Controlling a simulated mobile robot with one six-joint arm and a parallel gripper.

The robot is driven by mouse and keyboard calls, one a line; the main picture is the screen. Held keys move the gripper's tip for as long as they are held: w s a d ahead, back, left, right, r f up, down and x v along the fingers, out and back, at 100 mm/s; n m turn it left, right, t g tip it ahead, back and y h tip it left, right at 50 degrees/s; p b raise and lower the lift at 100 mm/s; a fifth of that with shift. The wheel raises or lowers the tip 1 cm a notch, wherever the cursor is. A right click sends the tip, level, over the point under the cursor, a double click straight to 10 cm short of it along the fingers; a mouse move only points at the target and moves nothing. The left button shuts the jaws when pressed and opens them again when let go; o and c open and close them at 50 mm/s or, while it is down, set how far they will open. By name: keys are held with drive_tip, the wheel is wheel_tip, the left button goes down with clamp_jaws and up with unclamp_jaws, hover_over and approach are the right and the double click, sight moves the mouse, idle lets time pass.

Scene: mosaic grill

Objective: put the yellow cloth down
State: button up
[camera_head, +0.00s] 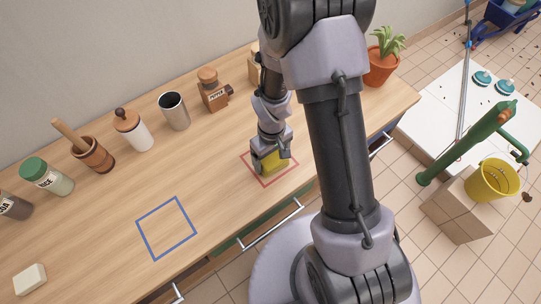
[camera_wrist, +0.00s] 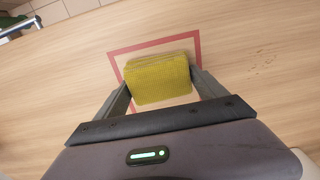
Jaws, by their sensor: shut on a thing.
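The yellow cloth (camera_wrist: 158,80) is a folded, textured block between the two fingers of my gripper (camera_wrist: 160,88) in the wrist view. My gripper is shut on it. In the head view my gripper (camera_head: 268,160) points down at the wooden counter, with the yellow cloth (camera_head: 272,161) at its tip. The cloth is over the red square outline (camera_head: 293,176), or in it. In the wrist view the red outline (camera_wrist: 199,40) shows around the cloth's far side and sides. Whether the cloth touches the counter I cannot tell.
A blue square outline (camera_head: 190,226) lies empty on the counter to the left. Several containers stand along the wall, among them a pepper box (camera_head: 213,95) and a metal cup (camera_head: 174,111). A potted plant (camera_head: 381,64) is at the counter's right end. Drawer handles (camera_head: 272,226) line the front.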

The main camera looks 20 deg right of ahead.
drive_tip(key=shift+f, duration=0.2)
drive_tip(key=o, duration=1.4)
wheel_tip(320, 180, up, 15)
drive_tip(key=p, duration=0.6)
wheel_tip(320, 180, up, 11)
drive_tip(key=m+t, duration=0.2)
drive_tip(key=m, duration=0.1)
hover_over(271, 156)
drive_tip(key=s+a, duration=0.1)
drive_tip(key=s, duration=0.1)
drive_tip(key=s+a+r+m+t, duration=0.1)
drive_tip(key=s+r, duration=0.3)
drive_tip(key=s+a+r+m+t+y, duration=0.1)
drive_tip(key=s+r+m, duration=0.1)
drive_tip(key=s+r, duration=0.1)
drive_tip(key=s+r+m+t+y, duration=0.1)
drive_tip(key=s+r+m, duration=0.1)
drive_tip(key=s+r, duration=0.2)
drive_tip(key=shift+s+a+r+t, duration=0.35)
drive_tip(key=shift+a+r+t, duration=0.05)
drive_tip(key=shift+f+b, duration=0.1)
drive_tip(key=shift+b, duration=0.3)
drive_tip(key=shift+f+b, duration=0.85)
